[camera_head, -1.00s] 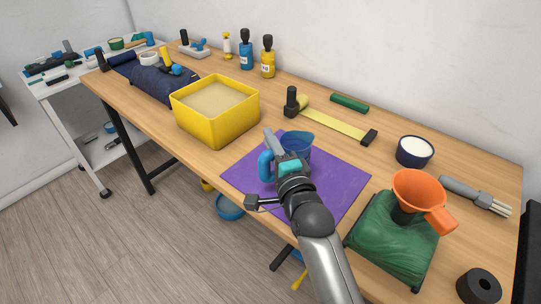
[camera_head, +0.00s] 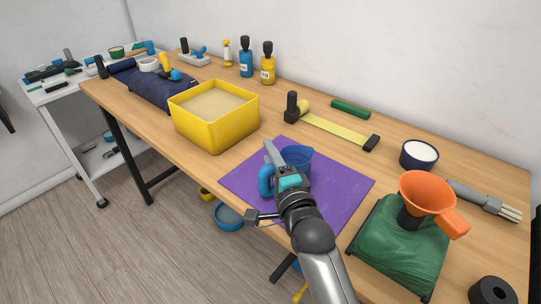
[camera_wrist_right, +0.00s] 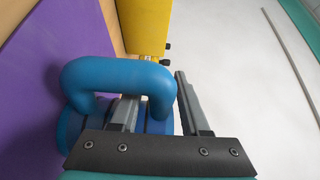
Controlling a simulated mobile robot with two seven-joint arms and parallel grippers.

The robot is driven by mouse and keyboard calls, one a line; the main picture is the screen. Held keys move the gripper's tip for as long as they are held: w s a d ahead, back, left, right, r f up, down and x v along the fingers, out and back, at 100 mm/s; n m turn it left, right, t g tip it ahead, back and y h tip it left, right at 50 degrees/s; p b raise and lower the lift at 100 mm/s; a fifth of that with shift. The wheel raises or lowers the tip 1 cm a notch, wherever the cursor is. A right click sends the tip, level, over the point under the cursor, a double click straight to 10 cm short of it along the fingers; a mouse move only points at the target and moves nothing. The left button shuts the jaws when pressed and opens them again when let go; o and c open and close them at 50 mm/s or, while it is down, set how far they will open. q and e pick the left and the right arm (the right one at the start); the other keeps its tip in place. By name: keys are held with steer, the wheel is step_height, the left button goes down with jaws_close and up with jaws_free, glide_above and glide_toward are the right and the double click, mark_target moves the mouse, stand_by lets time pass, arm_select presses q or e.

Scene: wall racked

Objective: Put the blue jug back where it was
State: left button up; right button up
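The blue jug (camera_head: 297,158) shows over the purple mat (camera_head: 340,184) in the head view, partly hidden by my right gripper (camera_head: 280,163). Its thick blue handle (camera_head: 265,181) is on the left. In the wrist view the handle (camera_wrist_right: 115,74) makes a loop. My right gripper (camera_wrist_right: 160,108) has one finger through the loop and the other outside it, closed around one limb of the handle. The jug looks upright. I cannot tell whether its base touches the mat. My left gripper is not in view.
A yellow bin (camera_head: 214,134) stands left of the mat. A green bag (camera_head: 398,250) with an orange funnel (camera_head: 427,191) is close on the right. A yellow strap (camera_head: 335,125) lies behind. The bare mat around the jug is clear.

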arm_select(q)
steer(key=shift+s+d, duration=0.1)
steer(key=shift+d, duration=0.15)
arm_select(e)
steer(key=shift+r, duration=0.25)
steer(key=shift+s+d+f, duration=0.1)
steer(key=shift+s, duration=0.2)
steer(key=p+v, duration=0.2)
steer(key=v, duration=0.8)
steer(key=shift+s, duration=0.1)
steer(key=shift+s+d, duration=0.25)
steer(key=shift+s, duration=0.3)
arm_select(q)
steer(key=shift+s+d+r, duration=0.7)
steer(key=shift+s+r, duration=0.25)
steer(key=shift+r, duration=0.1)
